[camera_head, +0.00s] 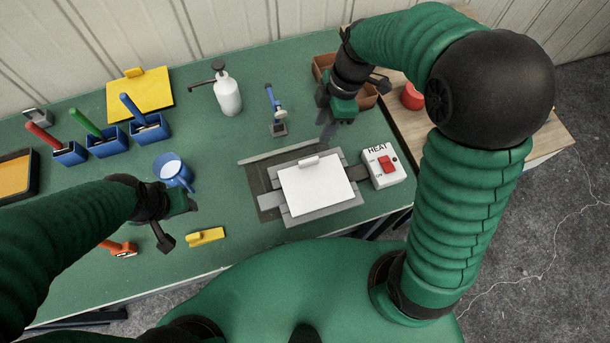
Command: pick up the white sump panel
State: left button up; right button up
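The white sump panel (317,190) is a flat plate with a small raised white grip on its far edge. It lies on a grey fixture (272,201) in the middle of the bench. My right gripper (352,106) hangs above the bench beyond the panel and slightly to its right. It looks open, with its fingers apart and nothing between them, and is clear of the panel. My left gripper (178,222) is left of the fixture, near the bench's front edge. Its fingers look spread and empty.
A white HEAT box (384,166) with a red switch stands right of the panel. A white pump bottle (227,92) and a blue-handled tool (275,108) stand behind. A brown bin (323,65) is behind my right gripper.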

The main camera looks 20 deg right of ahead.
jog(key=n, duration=0.1)
send_near(310, 159)
notch_tip(310, 159, down, 2)
jog(key=d, duration=0.1)
jog(key=a+f+p, duration=0.1)
jog(key=f, duration=0.1)
jog(key=a+f, duration=0.2)
jog(key=shift+a+f+p, duration=0.25)
jog(key=shift+p, duration=0.1)
jog(key=x, duration=0.2)
jog(key=shift+a+f, duration=0.1)
jog(key=shift+f, duration=0.3)
jog(key=shift+d+f, duration=0.25)
jog(key=shift+f, duration=0.05)
jog(key=shift+d+f+y, duration=0.1)
jog(key=shift+d+y, duration=0.2)
jog(key=shift+d, duration=0.25)
jog(key=shift+c, duration=1.2)
jog(key=shift+s, duration=0.1)
jog(key=shift+c, duration=1.2)
jog(key=shift+a, duration=0.2)
jog(key=shift+c, duration=1.3)
jog(key=shift+a, duration=0.3)
grip_shut()
pick_arm(q)
jog(key=r, duration=0.1)
jog(key=d+r, duration=0.1)
jog(key=shift+s+d+r, duration=0.1)
jog(key=shift+s+r, duration=0.1)
jog(key=shift+r, duration=0.15)
